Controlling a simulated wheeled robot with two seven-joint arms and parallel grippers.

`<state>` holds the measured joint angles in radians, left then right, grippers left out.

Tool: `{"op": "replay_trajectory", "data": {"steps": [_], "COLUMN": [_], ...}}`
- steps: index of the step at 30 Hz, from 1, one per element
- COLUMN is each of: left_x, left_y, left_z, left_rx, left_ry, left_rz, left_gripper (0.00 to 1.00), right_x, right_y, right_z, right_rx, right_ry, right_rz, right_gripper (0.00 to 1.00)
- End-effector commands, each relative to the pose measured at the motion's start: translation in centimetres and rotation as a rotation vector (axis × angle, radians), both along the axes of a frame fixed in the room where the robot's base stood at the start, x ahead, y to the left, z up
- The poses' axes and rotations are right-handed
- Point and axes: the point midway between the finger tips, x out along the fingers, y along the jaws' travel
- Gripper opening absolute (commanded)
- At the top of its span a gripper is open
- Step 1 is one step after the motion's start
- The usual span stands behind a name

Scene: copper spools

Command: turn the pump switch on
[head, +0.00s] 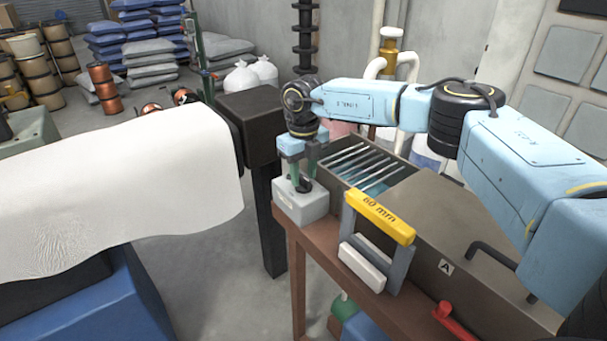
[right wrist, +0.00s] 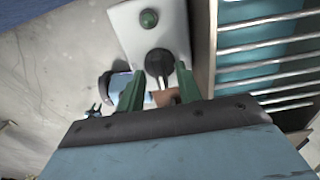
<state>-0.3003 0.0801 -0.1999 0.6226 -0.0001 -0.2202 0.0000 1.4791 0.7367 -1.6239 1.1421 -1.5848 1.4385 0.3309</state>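The pump switch is a light grey box (head: 302,206) on the near left corner of the brown table, with a black rotary knob (head: 304,185) on top. The right wrist view shows the box (right wrist: 133,35), a green round button or lamp (right wrist: 149,18) and the black knob (right wrist: 159,62) with a pale pointer mark. My right gripper (head: 294,178) points down over the box. In the right wrist view its green fingers (right wrist: 159,82) are apart, one on each side of the knob's near end. I cannot tell whether they touch it. My left gripper is not in view.
A yellow-topped "60 mm" gauge frame (head: 379,218) stands right of the switch box. Behind is a tank with metal bars (head: 364,163). A dark post (head: 268,210) and a white sheet (head: 120,190) are to the left. A red handle (head: 455,322) is at the front.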

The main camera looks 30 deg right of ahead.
Motion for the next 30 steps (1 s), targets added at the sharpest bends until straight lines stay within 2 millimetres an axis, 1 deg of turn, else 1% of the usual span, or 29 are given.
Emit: {"op": "replay_trajectory", "data": {"steps": [3,11,14,19,20,30], "left_x": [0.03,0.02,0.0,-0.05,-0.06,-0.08], "left_y": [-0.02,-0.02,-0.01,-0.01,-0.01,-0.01], "left_z": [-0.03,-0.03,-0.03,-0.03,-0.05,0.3], "left_rx": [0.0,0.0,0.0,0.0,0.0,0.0], "left_ry": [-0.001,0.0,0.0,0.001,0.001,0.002], "left_rz": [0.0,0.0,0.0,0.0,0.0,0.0], "left_gripper": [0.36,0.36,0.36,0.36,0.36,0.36], "right_x": [-0.02,-0.02,-0.01,-0.01,-0.01,-0.02], "right_y": [-0.02,-0.02,-0.02,-0.02,-0.02,-0.04], "right_z": [-0.66,-0.77,-0.75,-0.73,-0.73,-0.64], "right_rx": [-0.001,0.0,0.0,0.0,0.0,-0.001], "right_ry": [0.001,0.0,0.0,0.0,0.0,0.0], "right_rz": [0.0,0.0,0.0,0.0,0.0,-0.03], "right_gripper": [0.35,0.35,0.24,0.02,0.0,0.0]}}
